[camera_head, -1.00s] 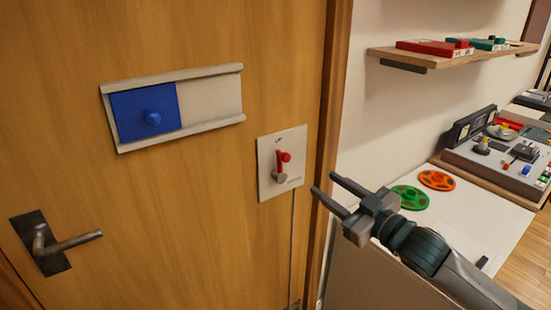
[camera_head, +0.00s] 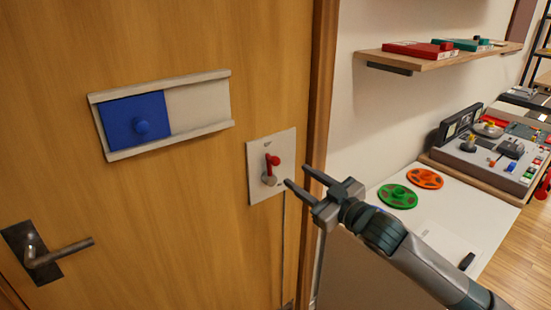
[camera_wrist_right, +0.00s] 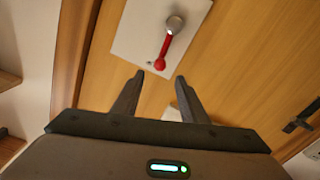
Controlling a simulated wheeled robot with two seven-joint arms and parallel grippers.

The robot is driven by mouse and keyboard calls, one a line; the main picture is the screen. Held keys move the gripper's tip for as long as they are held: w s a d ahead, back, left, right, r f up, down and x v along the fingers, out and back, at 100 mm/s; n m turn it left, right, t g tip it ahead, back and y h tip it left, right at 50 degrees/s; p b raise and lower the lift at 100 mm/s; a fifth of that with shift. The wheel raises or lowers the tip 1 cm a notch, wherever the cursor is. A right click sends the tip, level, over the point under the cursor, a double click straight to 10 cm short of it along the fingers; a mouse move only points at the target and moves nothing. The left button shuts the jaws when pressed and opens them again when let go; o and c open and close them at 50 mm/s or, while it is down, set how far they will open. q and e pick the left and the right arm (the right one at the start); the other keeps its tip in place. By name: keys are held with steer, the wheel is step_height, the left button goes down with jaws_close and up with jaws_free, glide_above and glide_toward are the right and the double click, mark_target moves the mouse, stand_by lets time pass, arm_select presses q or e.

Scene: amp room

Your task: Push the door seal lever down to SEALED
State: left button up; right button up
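The door seal lever (camera_head: 271,163) is a small red handle on a grey pivot, set on a pale plate (camera_head: 258,188) on the wooden door. In the head view its red knob points up from the pivot. My right gripper (camera_head: 296,176) is open and empty, just right of the plate and slightly below the knob. In the right wrist view the lever (camera_wrist_right: 165,48) lies beyond my open fingers (camera_wrist_right: 158,80), with a gap between them and the knob. The plate's lettering is too small to read. My left gripper is not in view.
A blue sliding panel (camera_head: 120,128) in a pale rail is at the door's upper left, with a metal door handle (camera_head: 60,256) below. The door frame (camera_head: 320,90) runs right of the plate. A white table with reels (camera_head: 397,196) and a shelf (camera_head: 440,60) stand further right.

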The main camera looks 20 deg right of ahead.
mark_target(278, 162)
steer(key=p+x, duration=0.1)
steer(key=x, duration=0.5)
steer(key=shift+w+r, duration=0.1)
steer(key=shift+r, duration=0.1)
steer(key=p+x, duration=0.1)
steer(key=x, duration=0.2)
steer(key=shift+w+a+f, duration=0.1)
steer(key=shift+w+f, duration=0.05)
steer(key=shift+w, duration=0.15)
arm_select(q)
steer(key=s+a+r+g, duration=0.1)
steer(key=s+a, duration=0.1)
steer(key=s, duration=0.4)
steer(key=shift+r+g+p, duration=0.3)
steer(key=shift+p, duration=0.05)
arm_select(e)
steer(key=shift+x, duration=0.8)
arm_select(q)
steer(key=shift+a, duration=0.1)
arm_select(e)
steer(key=shift+f, duration=0.1)
jaws_close()
